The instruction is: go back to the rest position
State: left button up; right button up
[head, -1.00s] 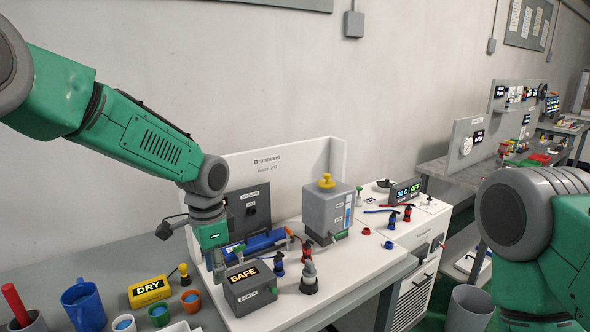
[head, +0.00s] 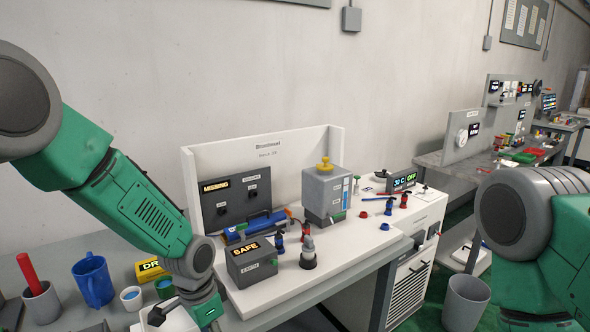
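My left arm comes in from the left and bends down at its grey wrist joint. Its green end part (head: 207,310), at my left gripper, sits at the bottom edge of the head view, in front of the white bench station. The fingertips are cut off or hidden, so I cannot tell whether they are open or shut. No held thing shows. Of my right arm only the grey and green upper part shows at the right edge; its gripper is out of view.
The white station (head: 300,285) carries a grey SAFE box (head: 252,262), a dark panel reading MISSING (head: 236,200) and a grey tank (head: 325,195). A blue mug (head: 94,280), cups and a yellow DRY box (head: 150,269) stand left, close to my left arm. A bin (head: 466,302) stands right.

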pick_arm(q)
jog(key=s+a+f+n+b, duration=0.2)
jog(key=s+f+b, duration=0.2)
jog(key=s+f, duration=0.5)
jog(key=s+a+f+n+b, duration=0.25)
jog(key=s+f, duration=0.45)
jog(key=f, duration=0.4)
jog(key=s+a+f+n+b, duration=0.2)
jog(key=s+a+f+b, duration=0.1)
jog(key=s, duration=0.4)
jog(key=s+a+f+n+y+b, duration=0.1)
jog(key=s+a+f+n+b, duration=0.1)
jog(key=s, duration=0.5)
jog(key=shift+s+a+f+t+b, duration=0.15)
jog(key=shift+a+f+t+b, duration=0.25)
jog(key=shift+a+f+b, duration=0.45)
jog(key=shift+a+p, duration=0.15)
jog(key=shift+p, duration=0.15)
